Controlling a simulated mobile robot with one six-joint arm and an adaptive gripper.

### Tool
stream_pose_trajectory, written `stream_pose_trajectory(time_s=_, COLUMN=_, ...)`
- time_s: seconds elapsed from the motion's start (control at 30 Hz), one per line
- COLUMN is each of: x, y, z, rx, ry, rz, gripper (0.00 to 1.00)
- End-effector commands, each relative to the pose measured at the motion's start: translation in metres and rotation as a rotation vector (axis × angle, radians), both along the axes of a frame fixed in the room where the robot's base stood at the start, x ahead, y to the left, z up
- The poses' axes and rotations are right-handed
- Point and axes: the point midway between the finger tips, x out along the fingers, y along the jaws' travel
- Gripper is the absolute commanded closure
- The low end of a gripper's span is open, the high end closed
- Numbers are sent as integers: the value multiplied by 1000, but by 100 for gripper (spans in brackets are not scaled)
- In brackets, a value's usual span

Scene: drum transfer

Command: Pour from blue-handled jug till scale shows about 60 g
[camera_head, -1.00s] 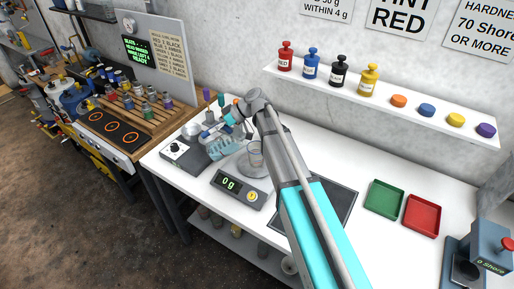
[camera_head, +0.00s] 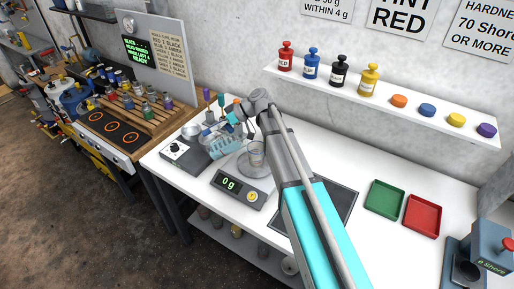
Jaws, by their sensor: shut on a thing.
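The jug (camera_head: 220,145) is clear with pale blue showing through it. It is just left of the scale, and its handle is mostly hidden by my gripper. My gripper (camera_head: 232,119) is above the jug and shut on it; the fingers are small and partly hidden. The scale (camera_head: 240,191) stands on the white bench, and its display reads 0 g. A clear cup (camera_head: 257,157) stands on the scale's round pan, partly beside my arm. I see no stream between jug and cup.
A grey device with a dial (camera_head: 178,150) is left of the jug. A dark mat (camera_head: 340,203) lies right of the scale under my arm. Green (camera_head: 384,198) and red (camera_head: 422,214) trays are farther right. Bottles and coloured pucks stand on the wall shelf (camera_head: 430,109).

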Motion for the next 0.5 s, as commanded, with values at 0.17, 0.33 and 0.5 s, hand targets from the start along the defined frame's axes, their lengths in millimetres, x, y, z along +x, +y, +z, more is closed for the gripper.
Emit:
stream_pose_trajectory(time_s=0.17, x=0, y=-1, z=2, rx=12, ry=1, rz=0, gripper=100)
stream_pose_trajectory(time_s=0.33, x=0, y=-2, z=3, rx=22, ry=2, rz=-1, gripper=100)
stream_pose_trajectory(time_s=0.5, x=0, y=-3, z=4, rx=32, ry=3, rz=0, gripper=100)
